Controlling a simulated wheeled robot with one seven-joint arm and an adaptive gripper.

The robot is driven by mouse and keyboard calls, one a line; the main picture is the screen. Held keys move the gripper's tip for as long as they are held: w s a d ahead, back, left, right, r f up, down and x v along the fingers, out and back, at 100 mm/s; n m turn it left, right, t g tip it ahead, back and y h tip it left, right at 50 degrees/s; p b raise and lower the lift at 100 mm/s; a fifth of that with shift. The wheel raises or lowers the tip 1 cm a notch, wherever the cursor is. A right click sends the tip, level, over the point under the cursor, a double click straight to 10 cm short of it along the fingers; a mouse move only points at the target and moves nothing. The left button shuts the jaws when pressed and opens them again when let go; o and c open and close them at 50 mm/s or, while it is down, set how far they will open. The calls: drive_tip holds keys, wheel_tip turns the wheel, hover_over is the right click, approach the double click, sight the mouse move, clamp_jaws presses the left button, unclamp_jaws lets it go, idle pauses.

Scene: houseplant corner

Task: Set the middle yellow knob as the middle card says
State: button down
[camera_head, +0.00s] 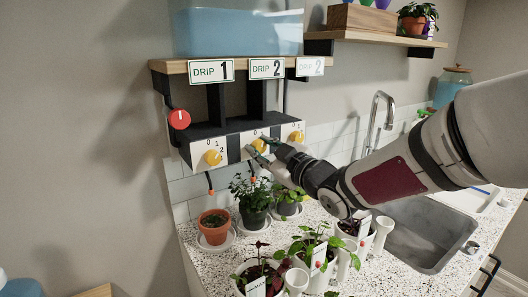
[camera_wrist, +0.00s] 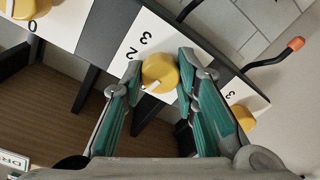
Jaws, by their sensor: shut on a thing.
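The middle yellow knob (camera_head: 259,146) sits on a white dial plate on the panel under the shelf. It also shows in the wrist view (camera_wrist: 160,70), between my two finger pads. My gripper (camera_head: 263,151) is shut on this knob. In the wrist view, the knob's white mark is at its lower left, while the printed 3 and 2 are at its upper left. Which number the mark meets I cannot tell; part of the dial is hidden. The middle card (camera_head: 266,68) reads DRIP 2.
Other yellow knobs are at left (camera_head: 213,157) and right (camera_head: 297,136). A red knob (camera_head: 180,119) is on the panel's left side. Other cards read DRIP 1 (camera_head: 211,71) and DRIP 2 (camera_head: 310,66). Potted plants (camera_head: 214,226) stand on the counter below; a sink (camera_head: 425,232) is at right.

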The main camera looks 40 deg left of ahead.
drive_tip(key=m+b, duration=0.2)
drive_tip(key=m, duration=0.4)
drive_tip(key=shift+f+m, duration=0.15)
drive_tip(key=shift+m, duration=0.15)
drive_tip(key=m, duration=0.3)
drive_tip(key=shift+m+b, duration=0.3)
drive_tip(key=shift+b, duration=0.05)
drive_tip(key=shift+m+t, duration=0.3)
drive_tip(key=shift+m, duration=1.6)
drive_tip(key=c, duration=1.2)
unclamp_jaws()
drive_tip(key=shift+c, duration=0.2)
drive_tip(key=shift+d, duration=0.1)
